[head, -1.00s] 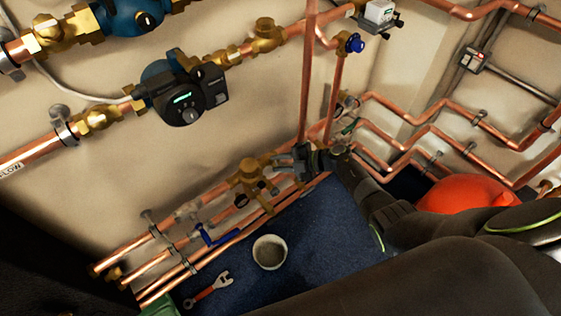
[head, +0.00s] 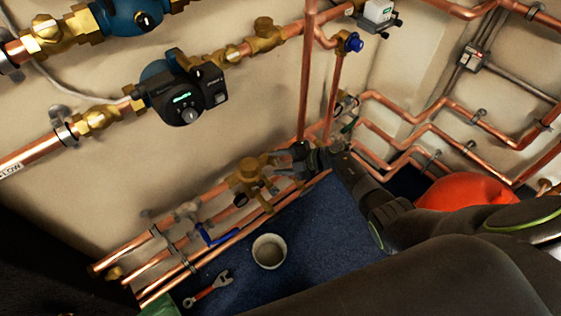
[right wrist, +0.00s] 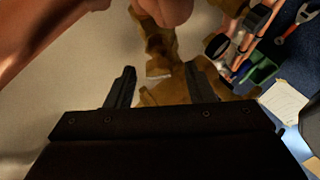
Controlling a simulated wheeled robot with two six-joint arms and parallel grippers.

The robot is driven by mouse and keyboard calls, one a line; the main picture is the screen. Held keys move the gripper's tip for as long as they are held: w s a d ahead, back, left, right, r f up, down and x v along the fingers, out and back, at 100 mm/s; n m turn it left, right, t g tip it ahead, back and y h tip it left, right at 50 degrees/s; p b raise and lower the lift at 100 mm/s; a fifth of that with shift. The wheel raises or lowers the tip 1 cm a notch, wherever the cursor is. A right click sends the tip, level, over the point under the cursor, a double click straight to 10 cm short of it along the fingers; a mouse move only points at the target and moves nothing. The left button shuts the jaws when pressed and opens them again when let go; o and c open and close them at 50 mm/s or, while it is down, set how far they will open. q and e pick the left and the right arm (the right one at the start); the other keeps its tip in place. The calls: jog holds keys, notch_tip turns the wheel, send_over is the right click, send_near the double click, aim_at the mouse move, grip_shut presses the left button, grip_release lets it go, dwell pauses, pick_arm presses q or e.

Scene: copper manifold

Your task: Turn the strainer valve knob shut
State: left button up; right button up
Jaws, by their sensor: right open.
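A brass valve body (head: 247,176), which looks like the strainer valve, sits on the upper copper pipe low on the wall. Brass also shows between and beyond the fingers in the right wrist view (right wrist: 160,55). I cannot tell for sure which part is its knob. My right gripper (head: 279,166) is just right of the brass body, its fingers pointing left at it. In the right wrist view my right gripper (right wrist: 160,85) is open, its two dark fingers apart, with nothing clearly held. Whether a finger touches the brass is unclear. My left gripper is not in view.
Copper pipes run along the wall, with a blue lever (head: 216,237) lower left and a pump (head: 187,92) above. A white bucket (head: 269,251) and an orange-handled wrench (head: 209,289) are on the blue floor. A red rounded object (head: 462,191) is at right.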

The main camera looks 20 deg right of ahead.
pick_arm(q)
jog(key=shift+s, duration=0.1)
pick_arm(e)
jog(key=shift+d, duration=0.1)
jog(key=shift+s+d+r, duration=0.15)
jog(key=shift+d+r, duration=0.05)
jog(key=shift+d, duration=0.05)
pick_arm(q)
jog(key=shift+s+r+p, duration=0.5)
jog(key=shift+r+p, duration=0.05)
jog(key=shift+p, duration=0.3)
pick_arm(e)
jog(key=v, duration=1.6)
jog(key=shift+s+d, duration=0.2)
jog(key=shift+s, duration=0.05)
